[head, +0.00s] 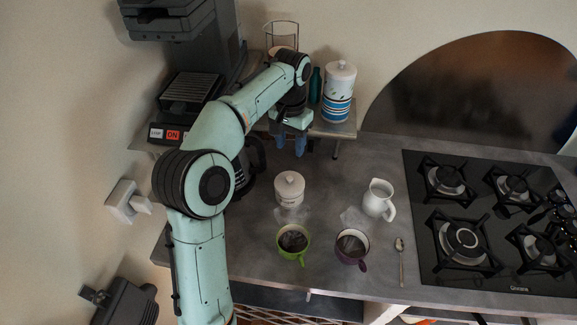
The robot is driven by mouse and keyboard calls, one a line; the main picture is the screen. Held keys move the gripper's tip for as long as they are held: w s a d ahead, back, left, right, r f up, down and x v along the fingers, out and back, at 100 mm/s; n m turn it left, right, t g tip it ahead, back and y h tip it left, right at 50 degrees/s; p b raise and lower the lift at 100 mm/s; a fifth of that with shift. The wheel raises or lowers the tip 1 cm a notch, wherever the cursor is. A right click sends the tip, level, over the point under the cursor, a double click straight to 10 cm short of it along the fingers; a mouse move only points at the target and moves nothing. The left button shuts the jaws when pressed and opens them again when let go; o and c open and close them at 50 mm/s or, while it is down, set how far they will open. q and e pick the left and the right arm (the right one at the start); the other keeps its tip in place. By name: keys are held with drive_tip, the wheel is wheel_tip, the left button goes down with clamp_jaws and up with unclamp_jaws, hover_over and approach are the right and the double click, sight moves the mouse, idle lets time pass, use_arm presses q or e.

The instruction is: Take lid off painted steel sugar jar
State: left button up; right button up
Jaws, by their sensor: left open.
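A small white jar (289,197) with dark lettering stands on the grey counter, its knobbed lid (289,181) on top. A taller white canister (338,98) with blue stripes stands on the raised shelf at the back, also with its white lid (341,70) on. I cannot tell from the picture which is painted steel. My left gripper (290,152) points down with its blue fingers apart and empty. In the picture it is just above the small jar and left of the canister, touching neither. My right gripper is out of view.
A green cup (293,241) and a purple cup (351,246) stand in front of the small jar. A white pitcher (378,199) and a spoon (400,262) are to the right, then the gas hob (500,270). A dark coffee machine (190,90) is at back left.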

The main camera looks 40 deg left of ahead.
use_arm(q)
drive_tip(key=b, duration=0.2)
hover_over(290, 177)
drive_tip(key=f, duration=0.7)
drive_tip(key=shift+s, duration=0.2)
drive_tip(key=shift+w+f, duration=0.2)
drive_tip(key=shift+f, duration=0.7)
wheel_tip(290, 177, down, 4)
drive_tip(key=shift+s+f, duration=0.15)
drive_tip(key=shift+f, duration=0.05)
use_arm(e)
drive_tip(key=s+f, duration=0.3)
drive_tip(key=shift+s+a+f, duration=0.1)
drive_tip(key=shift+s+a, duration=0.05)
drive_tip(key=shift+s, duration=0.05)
use_arm(q)
clamp_jaws()
